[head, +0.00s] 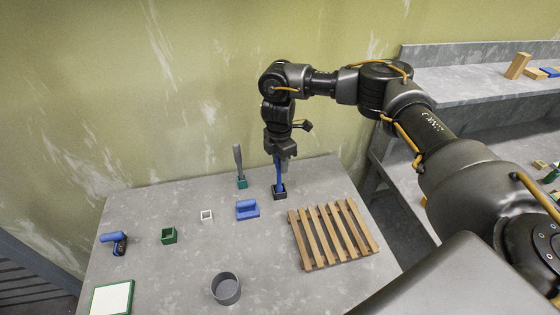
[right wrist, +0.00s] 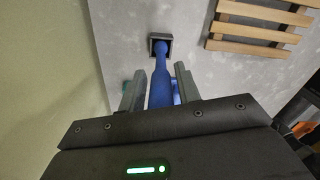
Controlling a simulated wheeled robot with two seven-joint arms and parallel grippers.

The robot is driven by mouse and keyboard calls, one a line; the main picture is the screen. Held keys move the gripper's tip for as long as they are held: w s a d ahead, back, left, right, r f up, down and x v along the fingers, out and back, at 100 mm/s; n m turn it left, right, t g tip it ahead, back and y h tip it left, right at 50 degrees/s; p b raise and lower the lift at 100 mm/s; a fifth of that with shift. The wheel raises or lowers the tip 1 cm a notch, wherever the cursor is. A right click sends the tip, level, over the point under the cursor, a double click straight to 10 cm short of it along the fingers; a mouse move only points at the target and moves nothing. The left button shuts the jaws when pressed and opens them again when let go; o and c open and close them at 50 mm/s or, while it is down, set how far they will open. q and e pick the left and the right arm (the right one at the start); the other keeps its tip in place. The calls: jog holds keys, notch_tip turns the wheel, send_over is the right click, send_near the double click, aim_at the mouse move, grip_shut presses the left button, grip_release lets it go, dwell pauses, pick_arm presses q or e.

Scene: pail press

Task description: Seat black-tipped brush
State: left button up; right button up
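A blue brush (head: 278,173) stands about upright, its lower end at a small black square holder (head: 280,193); that end is hidden, so I cannot see its tip or how deep it sits. My right gripper (head: 281,153) is above the holder, around the brush's upper part. In the right wrist view the blue handle (right wrist: 160,88) lies between the fingers, with a gap beside the right-hand finger, and the black holder (right wrist: 151,46) is beyond. A grey brush (head: 238,157) stands in a teal holder (head: 242,183) to the left. My left gripper is not in view.
A wooden pallet (head: 334,233) lies right of the black holder. A blue block (head: 247,212), a white square holder (head: 207,215), a green holder (head: 169,235), a grey round cup (head: 226,289) and a blue-and-black tool (head: 115,241) stand on the table. The wall rises behind.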

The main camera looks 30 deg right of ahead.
jog(key=shift+o, duration=1.1)
notch_tip(320, 180, up, 11)
jog(key=shift+a+f+b, duration=0.1)
jog(key=shift+b, duration=0.65)
